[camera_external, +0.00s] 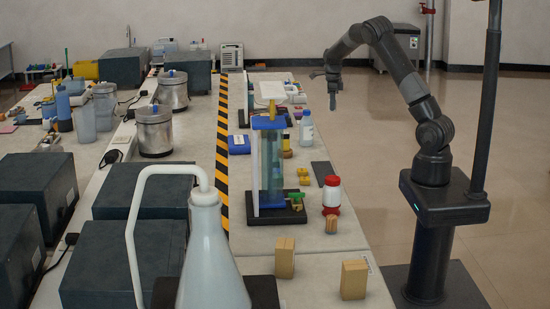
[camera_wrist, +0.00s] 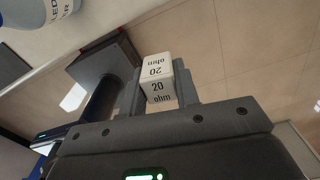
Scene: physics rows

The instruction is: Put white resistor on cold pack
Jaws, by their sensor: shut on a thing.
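The white resistor (camera_wrist: 158,80) is a small white block marked "20 ohm" in the wrist view. My gripper (camera_external: 332,100) is shut on it, with a dark finger on each side. In the external view my gripper points down past the right edge of the long table, above floor level; the resistor is too small to make out there. A flat blue pack with a pale label (camera_external: 238,144) lies on the table to the left of my gripper; it looks like the cold pack, but I cannot read its label.
A tall blue-green column apparatus (camera_external: 270,165), a red-and-white jar (camera_external: 331,192) and wooden blocks (camera_external: 354,279) stand nearer.

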